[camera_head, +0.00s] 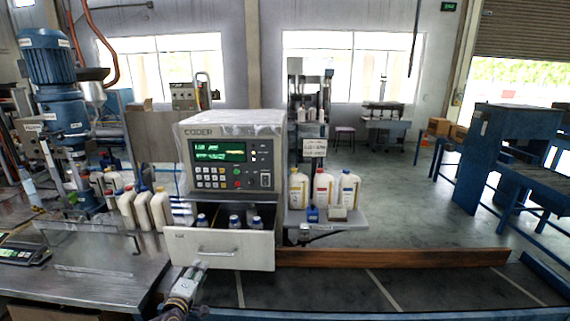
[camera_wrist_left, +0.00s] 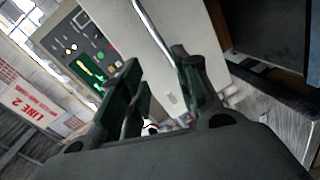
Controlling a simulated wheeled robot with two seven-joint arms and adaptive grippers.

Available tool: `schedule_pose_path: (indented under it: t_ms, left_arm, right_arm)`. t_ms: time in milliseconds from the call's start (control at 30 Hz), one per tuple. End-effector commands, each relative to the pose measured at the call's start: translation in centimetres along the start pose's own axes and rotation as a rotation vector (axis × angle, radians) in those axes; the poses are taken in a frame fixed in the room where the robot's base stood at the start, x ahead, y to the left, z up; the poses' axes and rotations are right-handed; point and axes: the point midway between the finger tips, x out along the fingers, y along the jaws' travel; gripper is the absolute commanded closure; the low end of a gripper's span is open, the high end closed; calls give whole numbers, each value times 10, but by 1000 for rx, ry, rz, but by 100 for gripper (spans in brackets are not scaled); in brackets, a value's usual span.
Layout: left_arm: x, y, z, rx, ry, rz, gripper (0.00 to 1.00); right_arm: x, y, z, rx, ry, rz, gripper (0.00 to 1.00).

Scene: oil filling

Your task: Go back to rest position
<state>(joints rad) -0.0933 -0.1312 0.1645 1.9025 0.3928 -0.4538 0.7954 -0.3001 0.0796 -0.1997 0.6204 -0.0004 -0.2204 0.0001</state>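My left gripper (camera_head: 193,277) is in front of and below the lower left part of the open drawer (camera_head: 222,261), pointing up toward it. In the left wrist view the two dark fingers (camera_wrist_left: 160,88) stand apart with nothing visible held between them. The pale drawer front (camera_wrist_left: 195,35) is beyond the fingertips in that view. The drawer has a metal handle (camera_head: 215,252) and holds several bottles with blue caps (camera_head: 234,221). My right gripper is in neither view.
The coder machine (camera_head: 228,155) stands above the drawer. A side shelf (camera_head: 325,222) carries white jugs (camera_head: 323,190). A metal table (camera_head: 90,285) with more jugs (camera_head: 143,209) is at the left. Open floor lies at the right, behind a brown beam (camera_head: 400,258).

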Motion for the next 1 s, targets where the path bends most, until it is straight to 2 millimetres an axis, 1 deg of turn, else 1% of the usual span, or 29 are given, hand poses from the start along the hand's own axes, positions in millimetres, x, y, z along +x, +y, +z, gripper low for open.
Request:
schedule_pose_path:
  t_ms: [67, 167, 267, 367, 400, 467, 500, 667, 700, 867, 1000]
  left_arm:
    - [0, 0, -3, 78, 12, 4, 68]
    - [3, -9, -2, 175, 21, -8, 68]
    - [7, -30, 3, 275, 20, -39, 68]
    - [13, -62, 16, 385, 1, -83, 68]
    - [15, -76, 23, 428, -11, -102, 68]
    - [18, -97, 34, 490, -32, -128, 68]
    - [19, -111, 43, 529, -49, -145, 68]
    - [19, -169, 77, 672, -126, -210, 68]
    - [18, -183, 86, 705, -148, -225, 68]
    - [8, -242, 121, 826, -241, -279, 68]
    - [-10, -296, 151, 920, -334, -326, 68]
  right_arm:
    - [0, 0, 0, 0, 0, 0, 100]
    - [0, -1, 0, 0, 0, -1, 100]
    - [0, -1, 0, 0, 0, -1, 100]
    - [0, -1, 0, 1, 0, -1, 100]
    - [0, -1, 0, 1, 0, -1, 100]
    - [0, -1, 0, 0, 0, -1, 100]
    - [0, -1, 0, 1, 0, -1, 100]
    - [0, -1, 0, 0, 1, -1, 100]
    - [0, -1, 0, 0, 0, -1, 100]
    - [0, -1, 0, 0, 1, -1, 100]
    - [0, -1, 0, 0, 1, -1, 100]
